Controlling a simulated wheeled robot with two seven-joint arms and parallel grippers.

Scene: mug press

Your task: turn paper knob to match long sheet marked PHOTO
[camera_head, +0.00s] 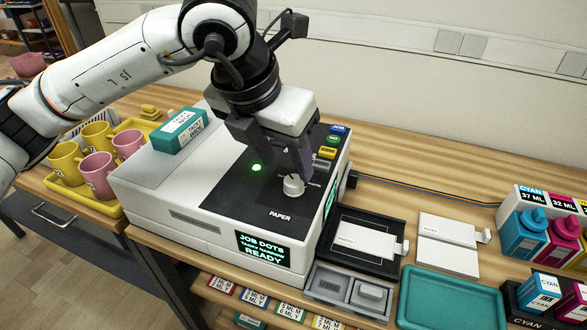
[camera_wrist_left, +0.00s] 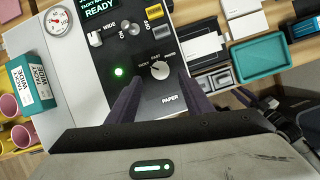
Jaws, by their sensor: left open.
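The white paper knob (camera_head: 293,186) stands on the printer's dark top panel, above the word PAPER. In the left wrist view the knob (camera_wrist_left: 160,70) has small labels around its upper side, the right one seeming to read PHOTO; I cannot tell surely which its pointer faces. My left gripper (camera_head: 280,163) is open and points down just over the knob, apparently empty. In the wrist view its two dark fingers (camera_wrist_left: 155,85) are spread to either side below the knob. A long white sheet marked PHOTO (camera_head: 362,241) lies in the black tray (camera_head: 388,266) right of the printer.
The printer's screen (camera_head: 263,249) reads READY. Coloured buttons (camera_head: 328,153) line the panel's right side, and a green light (camera_head: 256,168) glows left of the knob. A teal box (camera_head: 180,131) sits on the printer. Mugs (camera_head: 97,176) stand left; a teal tray (camera_head: 450,297) lies right.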

